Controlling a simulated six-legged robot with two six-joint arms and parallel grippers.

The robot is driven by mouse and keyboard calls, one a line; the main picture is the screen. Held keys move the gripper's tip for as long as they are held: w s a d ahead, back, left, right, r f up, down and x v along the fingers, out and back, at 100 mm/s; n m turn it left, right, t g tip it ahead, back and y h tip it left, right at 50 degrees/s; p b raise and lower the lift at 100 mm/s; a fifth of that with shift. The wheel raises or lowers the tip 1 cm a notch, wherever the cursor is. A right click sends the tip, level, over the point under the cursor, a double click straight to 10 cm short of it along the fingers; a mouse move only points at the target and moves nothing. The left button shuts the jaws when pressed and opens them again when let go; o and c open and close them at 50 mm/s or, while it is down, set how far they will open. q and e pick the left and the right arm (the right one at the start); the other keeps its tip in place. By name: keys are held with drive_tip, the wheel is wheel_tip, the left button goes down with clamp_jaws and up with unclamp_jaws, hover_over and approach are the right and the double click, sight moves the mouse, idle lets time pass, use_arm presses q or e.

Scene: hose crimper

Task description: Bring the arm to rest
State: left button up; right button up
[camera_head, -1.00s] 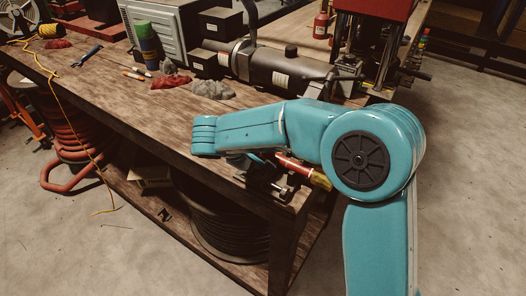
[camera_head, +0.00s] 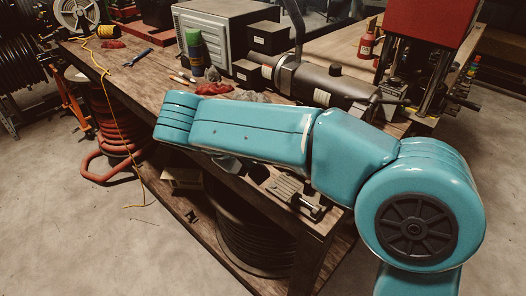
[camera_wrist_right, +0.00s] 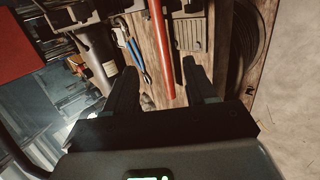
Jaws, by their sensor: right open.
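My right arm (camera_head: 250,130), teal, reaches across the head view from the lower right, over the bench's near corner. Its gripper is hidden there behind the arm. In the right wrist view my right gripper (camera_wrist_right: 162,85) has its two dark fingers apart. A long red bar (camera_wrist_right: 161,45) shows between and beyond the fingers; nothing is seen clamped. Its distance from the fingers is hard to tell. My left gripper is not in view.
Open floor lies at the left.

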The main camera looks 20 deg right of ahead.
drive_tip(key=s+a+f+n+g+y, duration=0.1)
drive_tip(key=a+f+y, duration=0.2)
drive_tip(key=f, duration=0.9)
drive_tip(key=s+a+f+n+g+y, duration=0.1)
drive_tip(key=a+f+n+g+y, duration=0.15)
drive_tip(key=f, duration=1.05)
drive_tip(key=s+a+f+m+t+y, duration=0.1)
drive_tip(key=s+f+m+y, duration=0.6)
drive_tip(key=s+f, duration=0.9)
wheel_tip(320, 180, down, 3)
drive_tip(key=shift+s+a+f+m, duration=0.1)
drive_tip(key=shift+s+a+m, duration=0.15)
drive_tip(key=shift+a+m, duration=0.75)
drive_tip(key=shift+d+m+t, duration=0.25)
drive_tip(key=shift+d, duration=0.1)
